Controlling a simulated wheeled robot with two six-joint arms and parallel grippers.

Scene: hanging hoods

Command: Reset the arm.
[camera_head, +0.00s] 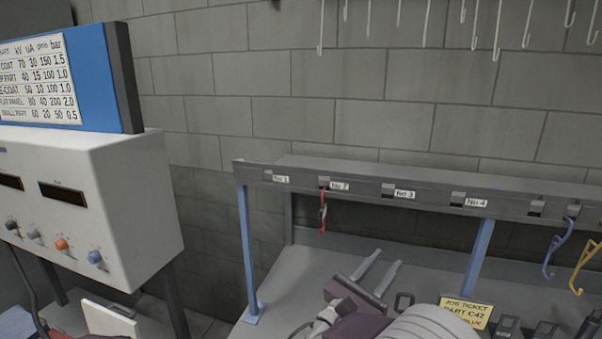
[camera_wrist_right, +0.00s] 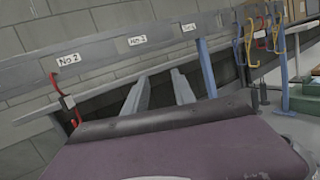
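My right gripper (camera_head: 388,259) is at the lower middle of the head view, in front of the grey rail. Its two grey fingers are apart with nothing between them; they also show apart in the right wrist view (camera_wrist_right: 160,76). My left gripper does not show in the head view.
The grey rail (camera_head: 362,183) has numbered slots and blue posts (camera_head: 249,255). A red hook (camera_head: 323,219) hangs under No 2; blue (camera_head: 553,251) and yellow (camera_head: 581,269) hooks hang right. A white control box (camera_head: 95,205) stands left. A yellow job ticket (camera_head: 465,312) is lower right.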

